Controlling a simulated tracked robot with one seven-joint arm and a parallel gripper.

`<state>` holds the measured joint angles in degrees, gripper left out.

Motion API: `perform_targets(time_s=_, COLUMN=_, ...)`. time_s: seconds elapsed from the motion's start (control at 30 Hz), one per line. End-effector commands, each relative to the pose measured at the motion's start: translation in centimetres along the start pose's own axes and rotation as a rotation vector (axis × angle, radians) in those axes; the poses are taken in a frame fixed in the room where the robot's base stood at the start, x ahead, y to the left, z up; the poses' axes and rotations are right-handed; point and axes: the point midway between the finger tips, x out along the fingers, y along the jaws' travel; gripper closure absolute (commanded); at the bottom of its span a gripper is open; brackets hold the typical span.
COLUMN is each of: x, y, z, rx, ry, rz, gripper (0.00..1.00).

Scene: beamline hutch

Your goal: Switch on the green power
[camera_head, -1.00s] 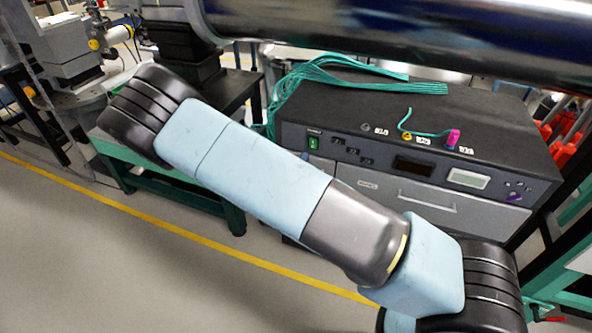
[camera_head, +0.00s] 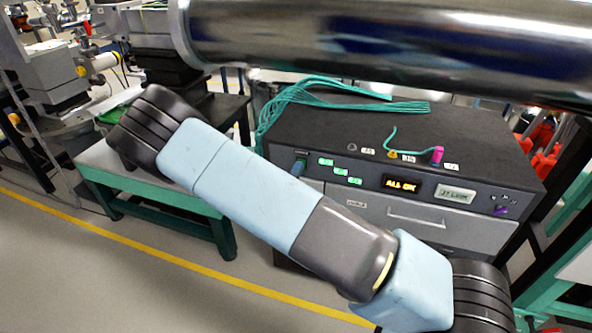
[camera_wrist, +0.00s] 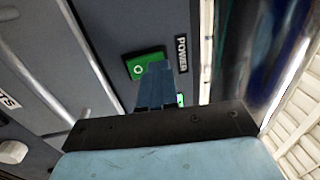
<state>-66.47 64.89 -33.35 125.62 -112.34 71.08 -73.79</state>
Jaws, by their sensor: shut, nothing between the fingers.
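The green power switch (camera_wrist: 138,66) sits on the dark instrument front beside the label POWER (camera_wrist: 181,54) in the wrist view. My gripper (camera_wrist: 157,68) is shut and empty, and its blue fingertips cover part of the switch. I cannot tell whether they touch it. In the head view my blue fingertips (camera_head: 298,168) are at the left end of the instrument's front (camera_head: 340,190) and mostly hide the switch. The instrument's display (camera_head: 402,185) is lit and reads ALL OK. Several small indicators (camera_head: 340,172) glow green.
Teal cables (camera_head: 345,104) lie on top of the instrument. A yellow plug and a pink plug (camera_head: 437,156) are on its front edge. A large metal pipe (camera_head: 380,40) runs across above. A drawer handle (camera_head: 418,218) is below the panel.

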Motion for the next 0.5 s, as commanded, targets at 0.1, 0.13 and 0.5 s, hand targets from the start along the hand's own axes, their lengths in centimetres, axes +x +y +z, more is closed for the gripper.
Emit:
perform_targets(time_s=0.1, x=-1.1, y=-0.2, z=0.0, rx=0.000, ry=0.002, rz=0.002, gripper=1.00)
perform_targets(time_s=0.13, x=-1.5, y=-0.3, z=0.0, rx=-0.001, ry=0.005, rz=0.002, gripper=1.00)
perform_targets(time_s=0.5, x=-8.2, y=-1.9, z=0.0, rx=0.000, ry=0.007, rz=0.001, gripper=1.00)
